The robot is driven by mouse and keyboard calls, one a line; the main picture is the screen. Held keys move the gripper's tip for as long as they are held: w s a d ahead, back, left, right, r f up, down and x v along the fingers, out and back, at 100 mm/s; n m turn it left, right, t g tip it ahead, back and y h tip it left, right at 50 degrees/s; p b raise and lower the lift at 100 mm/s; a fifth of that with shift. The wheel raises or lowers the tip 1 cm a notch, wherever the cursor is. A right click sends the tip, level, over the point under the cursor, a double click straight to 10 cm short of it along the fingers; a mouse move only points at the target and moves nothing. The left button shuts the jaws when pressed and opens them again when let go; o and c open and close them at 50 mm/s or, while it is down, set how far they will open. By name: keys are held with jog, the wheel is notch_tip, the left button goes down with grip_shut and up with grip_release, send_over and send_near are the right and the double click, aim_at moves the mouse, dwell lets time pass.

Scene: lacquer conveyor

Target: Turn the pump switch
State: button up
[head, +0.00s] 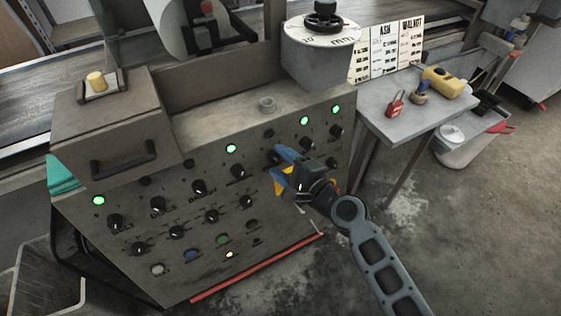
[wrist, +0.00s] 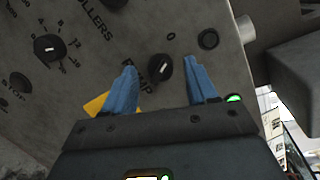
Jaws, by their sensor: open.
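The pump switch (wrist: 160,67) is a black rotary knob with a white pointer line on the grey control panel (wrist: 120,30). The lettering beside it in the wrist view is partly covered, with PUMP readable and a 0 near its upper right. My gripper (wrist: 163,88) is open, its two blue fingers on either side of the knob in the picture. I cannot tell whether they touch it. In the head view my gripper (head: 280,164) is at the panel's front face, and its fingers largely hide the pump switch.
The rollers knob (wrist: 48,47) is left of the pump switch in the wrist view. Several other knobs, buttons and lit green lamps (head: 231,148) cover the panel (head: 190,262). A grey table (head: 420,115) with a red padlock (head: 396,103) stands to the right. Floor is clear at lower right.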

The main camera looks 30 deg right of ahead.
jog(key=v, duration=0.7)
jog(key=shift+s+b, duration=0.15)
jog(key=shift+b, duration=0.25)
jog(key=s+f+n+g+h, duration=0.1)
jog(key=s+n+g+h, duration=0.15)
jog(key=s+n, duration=1.05)
jog(key=s+a+r+n, duration=0.1)
jog(key=s+r+n, duration=0.2)
jog(key=s+r, duration=0.3)
jog(key=s+a+r+n+t, duration=0.1)
jog(key=s+r+n, duration=0.3)
jog(key=s, duration=1)
notch_tip(320, 180, up, 3)
jog(key=shift+f+h, duration=0.1)
jog(key=shift+h, duration=0.35)
